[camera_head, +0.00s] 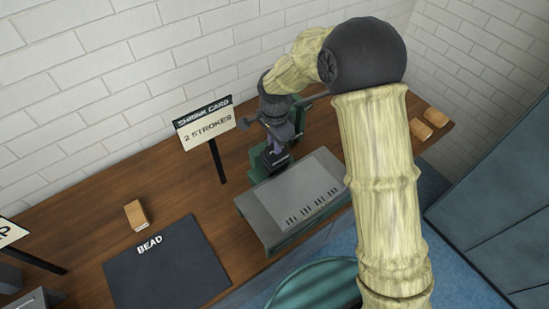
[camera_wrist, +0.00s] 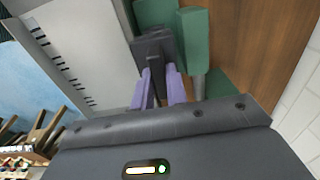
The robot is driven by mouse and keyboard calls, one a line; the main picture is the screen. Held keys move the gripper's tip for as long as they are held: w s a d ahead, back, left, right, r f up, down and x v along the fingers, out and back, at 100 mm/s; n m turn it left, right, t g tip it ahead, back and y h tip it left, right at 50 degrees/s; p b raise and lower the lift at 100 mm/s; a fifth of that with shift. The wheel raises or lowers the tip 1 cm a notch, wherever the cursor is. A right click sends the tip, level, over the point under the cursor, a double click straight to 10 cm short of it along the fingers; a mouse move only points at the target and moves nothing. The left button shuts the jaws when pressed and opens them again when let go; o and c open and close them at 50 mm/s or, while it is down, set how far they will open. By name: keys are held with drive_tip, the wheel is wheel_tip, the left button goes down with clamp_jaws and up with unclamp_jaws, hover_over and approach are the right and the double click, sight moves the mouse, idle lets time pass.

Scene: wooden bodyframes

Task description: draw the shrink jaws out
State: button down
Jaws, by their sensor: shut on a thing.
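My gripper (camera_wrist: 159,72) has two lavender fingers closed on a dark grey block (camera_wrist: 154,46), which looks like the shrink jaws. The block sits against green machine parts (camera_wrist: 194,40) in the wrist view. In the head view my gripper (camera_head: 275,146) points down at the green machine (camera_head: 256,166) on the bench, and its dark wrist hides part of the machine. Dark jaw parts (camera_head: 277,163) show just below the fingers. I cannot tell how far the block is seated in the machine.
A grey plate with slots and marks (camera_head: 300,190) lies in front of the machine. The card reading "SHRINK CARD 2 STROKES" (camera_head: 206,122) stands to its left. A dark BEAD mat (camera_head: 168,268) and a wooden block (camera_head: 136,215) are further left. Two wooden blocks (camera_head: 428,124) lie right.

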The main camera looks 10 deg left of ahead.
drive_tip(key=shift+r+p, duration=0.6)
drive_tip(key=shift+r, duration=0.4)
drive_tip(key=shift+r, duration=0.1)
wheel_tip(320, 180, up, 17)
drive_tip(key=p, duration=1.2)
drive_tip(key=shift+w+p, duration=0.15)
drive_tip(key=shift+p, duration=0.2)
